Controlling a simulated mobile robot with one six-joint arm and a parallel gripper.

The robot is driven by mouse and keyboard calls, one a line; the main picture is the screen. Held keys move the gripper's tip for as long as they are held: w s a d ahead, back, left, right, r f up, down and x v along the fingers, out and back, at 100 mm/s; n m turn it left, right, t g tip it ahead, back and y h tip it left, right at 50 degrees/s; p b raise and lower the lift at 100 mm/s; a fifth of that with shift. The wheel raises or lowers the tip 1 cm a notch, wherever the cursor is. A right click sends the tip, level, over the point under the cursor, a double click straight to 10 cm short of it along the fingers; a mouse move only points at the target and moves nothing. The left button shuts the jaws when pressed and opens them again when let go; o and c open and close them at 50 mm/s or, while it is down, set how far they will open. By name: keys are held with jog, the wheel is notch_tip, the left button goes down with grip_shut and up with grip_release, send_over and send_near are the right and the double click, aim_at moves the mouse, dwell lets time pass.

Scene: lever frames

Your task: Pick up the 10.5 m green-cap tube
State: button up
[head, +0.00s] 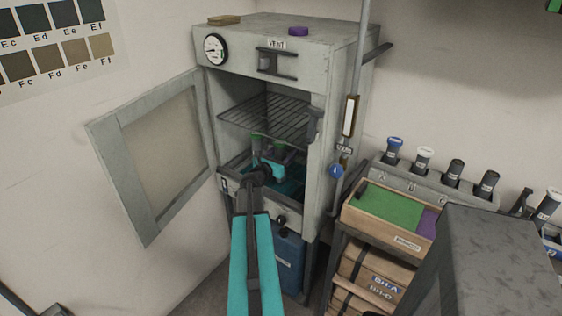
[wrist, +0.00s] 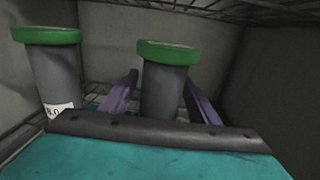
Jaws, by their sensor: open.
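Two grey tubes with green caps stand upright inside the open cabinet. In the wrist view, one green-cap tube (wrist: 163,85) stands between the two purple fingers of my gripper (wrist: 160,98); its label does not show. The other green-cap tube (wrist: 55,75) is left of the fingers, with a white label partly reading "8.0". In the head view, my gripper (head: 268,165) reaches into the cabinet's lower part, with green caps just beyond it. The fingers are open, one on each side of the right tube. The lower parts of the tubes are hidden.
The cabinet (head: 262,45) has its door (head: 150,165) swung open to the left. A wire shelf (head: 268,118) is above my gripper, and cabinet walls are close on both sides. A wooden tray (head: 405,240) and a rack of capped tubes (head: 432,186) stand to the right.

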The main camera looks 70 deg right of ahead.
grip_shut()
jog(key=shift+r, duration=0.15)
